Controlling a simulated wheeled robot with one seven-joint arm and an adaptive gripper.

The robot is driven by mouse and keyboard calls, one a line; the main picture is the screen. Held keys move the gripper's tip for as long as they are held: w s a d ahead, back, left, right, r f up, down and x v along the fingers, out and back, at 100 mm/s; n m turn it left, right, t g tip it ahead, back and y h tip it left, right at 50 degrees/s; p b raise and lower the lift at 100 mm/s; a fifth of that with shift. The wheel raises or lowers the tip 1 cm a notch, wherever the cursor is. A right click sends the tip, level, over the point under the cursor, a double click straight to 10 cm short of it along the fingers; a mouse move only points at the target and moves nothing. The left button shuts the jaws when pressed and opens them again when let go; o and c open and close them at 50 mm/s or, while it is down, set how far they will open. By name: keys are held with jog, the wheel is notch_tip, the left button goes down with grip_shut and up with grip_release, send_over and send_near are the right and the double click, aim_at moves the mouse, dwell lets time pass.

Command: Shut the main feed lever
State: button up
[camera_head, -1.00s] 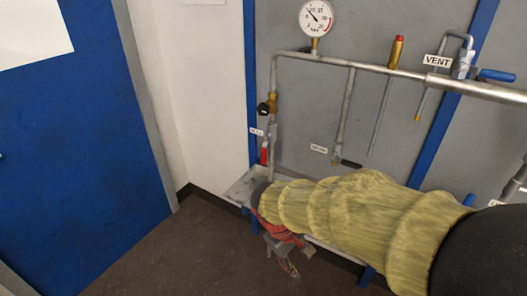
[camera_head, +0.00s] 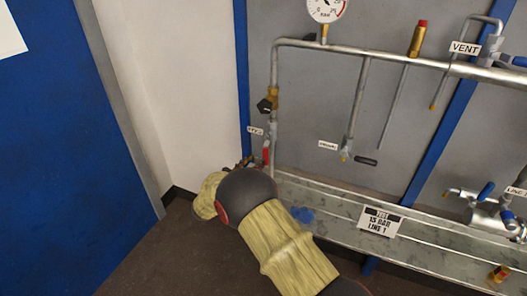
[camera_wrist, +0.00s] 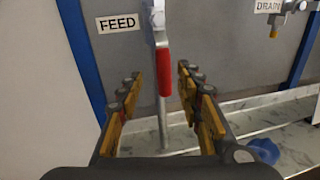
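The main feed lever is a red handle (camera_wrist: 164,72) hanging straight down in front of the vertical pipe, right of the FEED label (camera_wrist: 117,22) in the wrist view. In the head view the red lever (camera_head: 266,157) shows low on the left pipe, below the black-knobbed brass valve (camera_head: 269,102). My gripper (camera_wrist: 160,78) is open, with one finger on each side of the lever as seen from the wrist. I cannot tell whether the lever is between the fingertips in depth or still beyond them. In the head view my wrist hides most of the gripper.
A grey metal ledge (camera_head: 340,220) runs below the pipes, with a blue item (camera_head: 301,215) on it. The drain outlet (camera_head: 346,153) is to the right. A white wall (camera_head: 165,90) and blue door (camera_head: 60,150) stand to the left.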

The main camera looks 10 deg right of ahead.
aim_at(264, 155)
jog(key=b+x, duration=0.2)
jog(key=x, duration=0.6)
jog(key=shift+s+d, duration=0.1)
jog(key=shift+s, duration=0.1)
jog(key=shift+c, duration=1.2)
grip_shut()
